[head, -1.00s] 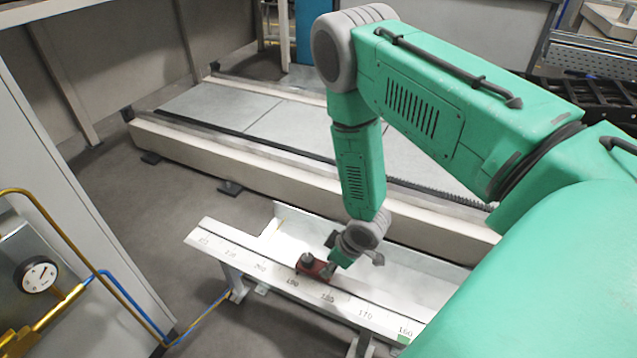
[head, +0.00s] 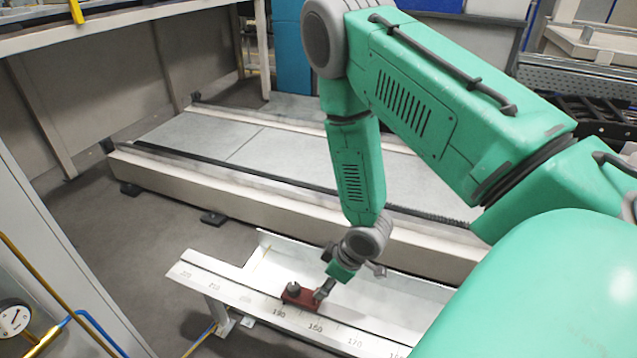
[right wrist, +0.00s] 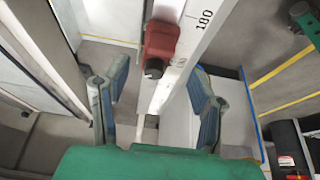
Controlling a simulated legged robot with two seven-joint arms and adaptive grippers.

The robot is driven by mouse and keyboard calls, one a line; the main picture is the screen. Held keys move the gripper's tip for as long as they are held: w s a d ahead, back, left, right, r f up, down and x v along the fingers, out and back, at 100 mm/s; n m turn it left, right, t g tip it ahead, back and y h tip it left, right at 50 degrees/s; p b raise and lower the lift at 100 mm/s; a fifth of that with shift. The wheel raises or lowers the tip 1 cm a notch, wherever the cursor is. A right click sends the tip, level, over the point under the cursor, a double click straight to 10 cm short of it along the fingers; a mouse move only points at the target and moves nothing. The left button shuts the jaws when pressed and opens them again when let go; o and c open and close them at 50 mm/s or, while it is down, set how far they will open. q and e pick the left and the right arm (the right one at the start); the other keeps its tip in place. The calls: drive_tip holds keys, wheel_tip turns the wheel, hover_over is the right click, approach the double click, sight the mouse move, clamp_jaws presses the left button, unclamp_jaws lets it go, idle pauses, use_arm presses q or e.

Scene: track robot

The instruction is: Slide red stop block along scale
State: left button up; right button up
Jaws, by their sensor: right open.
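The red stop block (head: 300,296) sits on the white scale rail (head: 225,289), near the 190 and 180 marks. A dark knob stands on its left part. My right gripper (head: 323,289) is at the right end of the block, coming down from above. In the right wrist view, its two blue-padded fingers (right wrist: 155,108) are spread apart with nothing held between them. The red block (right wrist: 160,42) lies ahead of the fingertips there, next to the 180 mark on the scale (right wrist: 205,20). Contact between fingers and block cannot be told. My left gripper is not in view.
A long low bed with grey plates (head: 220,150) lies behind the rail. A grey cabinet (head: 60,270) with a gauge (head: 14,317) and yellow and blue pipes is at the left. Bare floor (head: 110,220) lies between cabinet and bed.

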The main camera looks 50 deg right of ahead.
drive_tip(key=v, duration=0.5)
drive_tip(key=shift+s, duration=0.1)
idle(0.4)
